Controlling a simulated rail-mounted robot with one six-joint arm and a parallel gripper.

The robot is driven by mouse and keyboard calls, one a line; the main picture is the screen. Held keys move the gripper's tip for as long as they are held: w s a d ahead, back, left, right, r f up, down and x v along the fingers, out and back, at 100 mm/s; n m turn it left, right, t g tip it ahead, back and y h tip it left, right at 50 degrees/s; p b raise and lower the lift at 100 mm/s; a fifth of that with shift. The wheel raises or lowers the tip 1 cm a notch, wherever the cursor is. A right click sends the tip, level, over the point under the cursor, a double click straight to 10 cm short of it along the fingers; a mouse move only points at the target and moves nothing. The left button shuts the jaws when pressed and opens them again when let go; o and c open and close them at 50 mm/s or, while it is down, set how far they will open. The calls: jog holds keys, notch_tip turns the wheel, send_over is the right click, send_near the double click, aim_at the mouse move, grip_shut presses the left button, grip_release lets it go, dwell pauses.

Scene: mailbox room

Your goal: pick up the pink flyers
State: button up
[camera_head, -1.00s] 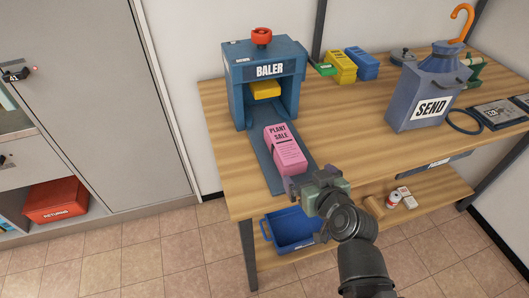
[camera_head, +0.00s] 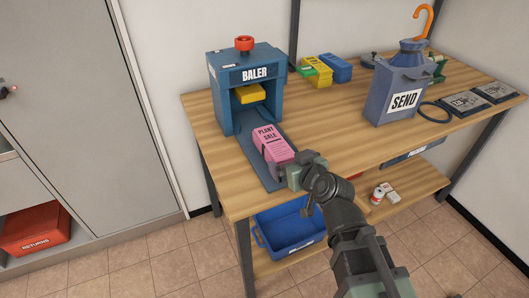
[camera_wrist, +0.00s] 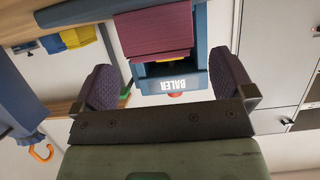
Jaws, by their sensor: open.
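The pink flyers (camera_head: 270,146) are a stack marked PLANT SALE, lying on the dark tray (camera_head: 246,152) in front of the blue baler (camera_head: 245,88). My gripper (camera_head: 297,166) is at the near end of the stack, over the table's front edge. In the wrist view my gripper (camera_wrist: 170,88) is open, its purple pads spread apart. There the flyers (camera_wrist: 153,33) show as a thick pink stack between and beyond the pads, with the baler (camera_wrist: 178,84) upside down behind. I cannot tell whether a pad touches the stack.
A blue SEND container (camera_head: 395,92) stands at right on the wooden table (camera_head: 345,122). Yellow (camera_head: 317,72) and blue (camera_head: 337,68) stacks lie at the back. A blue bin (camera_head: 290,236) sits on the lower shelf. A red RETURNS box (camera_head: 35,229) is at left.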

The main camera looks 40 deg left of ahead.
aim_at(287, 158)
jog(key=b+x, duration=0.2)
jog(key=x, duration=0.3)
jog(key=shift+w+a, duration=0.15)
jog(key=shift+w, duration=0.05)
jog(key=shift+s, duration=0.1)
jog(key=c, duration=1.2)
